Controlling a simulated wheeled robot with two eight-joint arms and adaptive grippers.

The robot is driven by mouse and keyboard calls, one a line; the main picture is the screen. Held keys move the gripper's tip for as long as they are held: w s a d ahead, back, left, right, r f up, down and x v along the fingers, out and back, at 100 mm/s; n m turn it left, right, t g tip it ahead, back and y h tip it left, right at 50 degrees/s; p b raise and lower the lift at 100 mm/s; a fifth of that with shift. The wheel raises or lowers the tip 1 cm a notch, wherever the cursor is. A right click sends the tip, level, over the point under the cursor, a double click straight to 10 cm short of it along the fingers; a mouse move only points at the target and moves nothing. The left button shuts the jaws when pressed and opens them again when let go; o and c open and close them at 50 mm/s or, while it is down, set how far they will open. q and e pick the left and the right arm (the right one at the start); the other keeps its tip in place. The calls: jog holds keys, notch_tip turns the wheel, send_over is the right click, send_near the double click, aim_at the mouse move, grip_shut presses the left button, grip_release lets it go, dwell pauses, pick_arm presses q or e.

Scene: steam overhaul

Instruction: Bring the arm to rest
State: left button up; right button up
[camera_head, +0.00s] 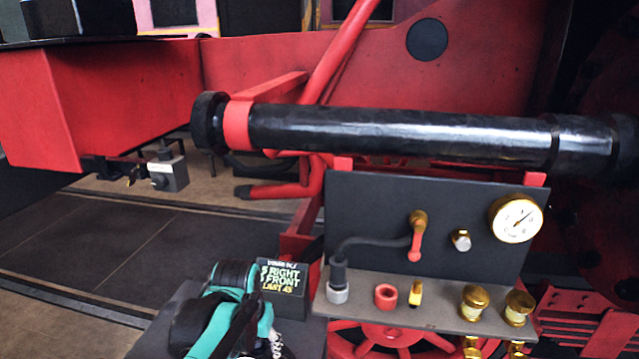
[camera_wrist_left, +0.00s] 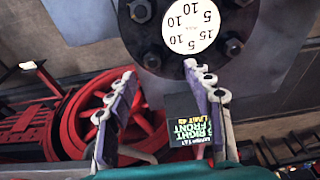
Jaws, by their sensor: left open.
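My left arm (camera_head: 235,310), teal and black, stands at the bottom of the head view, left of the panel; its fingertips cannot be made out there. In the left wrist view my left gripper (camera_wrist_left: 160,68) is open, its two purple-and-white fingers apart with nothing held between them. Beyond the fingertips is a dark round bolted flange with a white numbered disc (camera_wrist_left: 190,25). A dark sign reading "RIGHT FRONT" (camera_head: 284,280) stands just behind my arm; it also shows in the left wrist view (camera_wrist_left: 190,128), partly behind the right finger. My right gripper does not show.
A dark panel (camera_head: 375,212) carries a pressure gauge (camera_head: 516,219), a red-handled valve (camera_head: 416,240) and a shelf with small brass and red parts. A long black cylinder (camera_head: 400,133) runs above it. A grey box (camera_head: 168,174) hangs at left. Floor at left is open.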

pick_arm(q)
jog(key=s+a+f+t+b, duration=0.1)
jog(key=s+a+f+t, duration=0.1)
jog(key=s, duration=0.4)
jog(key=s+a+f+n+t+b, duration=0.1)
jog(key=s+a+f+t+b, duration=0.1)
jog(key=s, duration=0.4)
notch_tip(320, 180, down, 2)
jog(key=shift+a+f+n+t, duration=0.1)
jog(key=shift+a+n+t, duration=0.2)
jog(key=shift+t, duration=0.2)
